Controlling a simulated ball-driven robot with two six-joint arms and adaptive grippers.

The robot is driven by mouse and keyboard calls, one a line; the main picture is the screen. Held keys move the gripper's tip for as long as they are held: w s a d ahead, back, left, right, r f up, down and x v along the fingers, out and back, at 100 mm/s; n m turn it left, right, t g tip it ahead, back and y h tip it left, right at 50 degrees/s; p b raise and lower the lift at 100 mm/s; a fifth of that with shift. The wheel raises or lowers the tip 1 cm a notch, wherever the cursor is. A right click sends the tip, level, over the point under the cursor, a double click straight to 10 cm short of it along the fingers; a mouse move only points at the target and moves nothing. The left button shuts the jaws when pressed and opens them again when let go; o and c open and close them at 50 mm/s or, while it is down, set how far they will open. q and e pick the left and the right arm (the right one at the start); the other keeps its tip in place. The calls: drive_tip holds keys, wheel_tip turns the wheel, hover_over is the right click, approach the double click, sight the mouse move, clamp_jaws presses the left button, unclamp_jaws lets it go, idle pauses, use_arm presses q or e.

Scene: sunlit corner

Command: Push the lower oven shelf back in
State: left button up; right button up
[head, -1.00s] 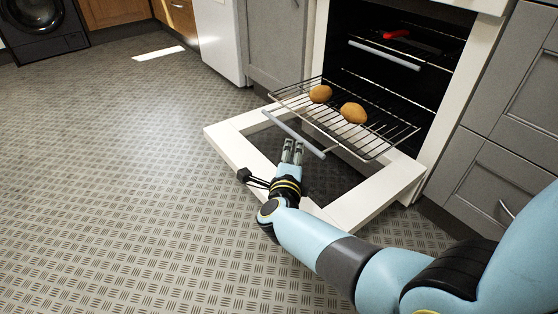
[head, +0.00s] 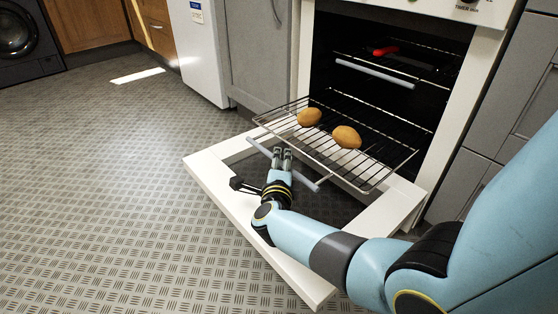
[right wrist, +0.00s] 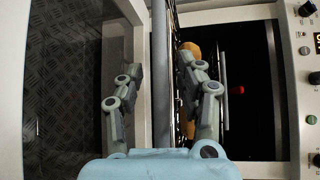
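The lower oven shelf (head: 375,180) is a wire rack pulled out over the lowered oven door, carrying two brown potato-like items (head: 346,137). A grey bar (head: 303,180) runs along its front; it stands upright in the right wrist view (right wrist: 160,60). My right gripper (head: 282,153) is at this bar. In the right wrist view my right gripper's fingers (right wrist: 160,90) are apart, one on each side of the bar, with visible gaps; whether the bar is touched is unclear. One brown item shows partly behind a finger. My left gripper is out of view.
The white-framed oven door (head: 215,172) lies open under the shelf. Inside the oven (head: 450,62), an upper shelf with its own grey bar (head: 372,72) holds a red thing (head: 386,51). Grey cabinets flank the oven. The patterned floor (head: 110,190) at left is clear.

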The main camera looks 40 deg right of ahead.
drive_tip(key=shift+c, duration=0.2)
clamp_jaws()
idle(0.3)
